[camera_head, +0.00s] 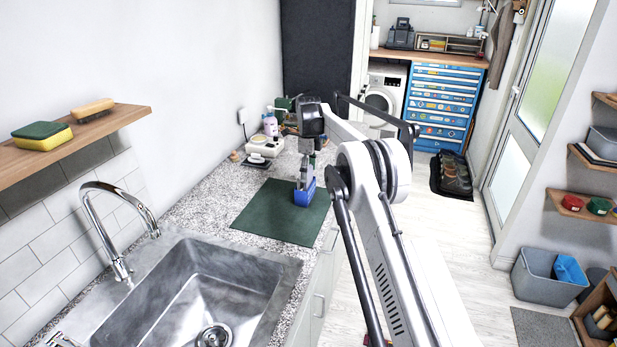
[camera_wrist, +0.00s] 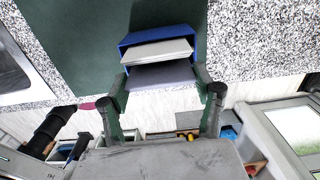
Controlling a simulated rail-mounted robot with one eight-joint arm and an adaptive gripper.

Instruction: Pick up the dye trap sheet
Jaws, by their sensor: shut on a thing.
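A small blue open box (camera_head: 304,196) stands on the dark green mat on the counter. In the wrist view the blue box (camera_wrist: 125,43) holds pale, whitish sheets (camera_wrist: 157,53). A flat lavender-grey sheet (camera_wrist: 162,76), which looks like the dye trap sheet, lies at the box's near side, between my fingertips. My gripper (camera_wrist: 160,84) is shut on this sheet, with one finger at each side edge. In the head view my gripper (camera_head: 306,170) points down just above the box. Whether the sheet is clear of the box cannot be told.
The green mat (camera_head: 262,212) has free room left of the box. A steel sink (camera_head: 190,290) with a tall tap (camera_head: 108,220) lies in front. A white device (camera_head: 265,146) and bottles stand behind the mat near the wall. The counter edge is close on the right.

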